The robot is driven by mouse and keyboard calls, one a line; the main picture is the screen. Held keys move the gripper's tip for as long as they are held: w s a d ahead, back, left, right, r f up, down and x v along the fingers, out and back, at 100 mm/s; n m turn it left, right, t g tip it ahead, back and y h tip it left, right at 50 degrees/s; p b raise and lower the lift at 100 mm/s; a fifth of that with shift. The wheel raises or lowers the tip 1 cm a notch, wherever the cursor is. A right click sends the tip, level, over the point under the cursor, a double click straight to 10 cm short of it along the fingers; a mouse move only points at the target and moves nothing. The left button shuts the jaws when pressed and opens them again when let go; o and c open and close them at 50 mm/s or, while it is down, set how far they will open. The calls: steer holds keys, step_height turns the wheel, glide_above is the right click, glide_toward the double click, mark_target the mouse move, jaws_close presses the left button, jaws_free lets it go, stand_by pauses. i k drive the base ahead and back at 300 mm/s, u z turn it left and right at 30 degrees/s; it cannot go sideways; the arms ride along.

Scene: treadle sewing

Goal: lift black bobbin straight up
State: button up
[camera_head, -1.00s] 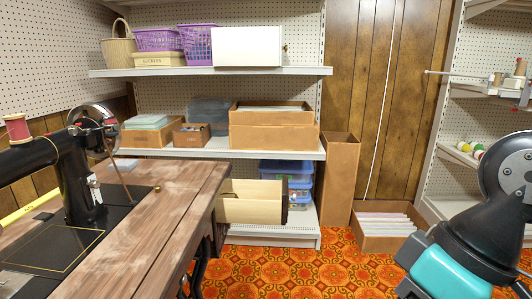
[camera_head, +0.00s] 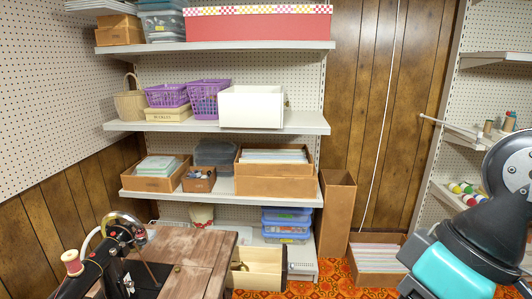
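I cannot make out a black bobbin anywhere in the camera_head view. A small brown box (camera_head: 198,185) on the lower shelf holds small greyish and dark things, too small to tell apart. The black sewing machine (camera_head: 120,262) stands at the lower left, cut off by the bottom edge. A pale spool with red thread (camera_head: 73,264) stands on top of it. My gripper is out of view; only a dark and teal part of my arm shows at the lower right.
The wooden sewing table (camera_head: 195,262) is at the lower left, with a pale open drawer (camera_head: 258,268) at its right side. Shelves (camera_head: 300,123) behind hold purple baskets (camera_head: 209,98), a white box (camera_head: 251,106) and brown boxes. A tall brown box (camera_head: 336,213) stands right of the shelves.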

mark_target(139, 235)
steer(key=k, duration=0.45)
steer(key=z, duration=1.55)
steer(key=i, duration=1)
steer(key=u, duration=3.45)
steer(key=i, duration=0.5)
steer(key=z, duration=0.05)
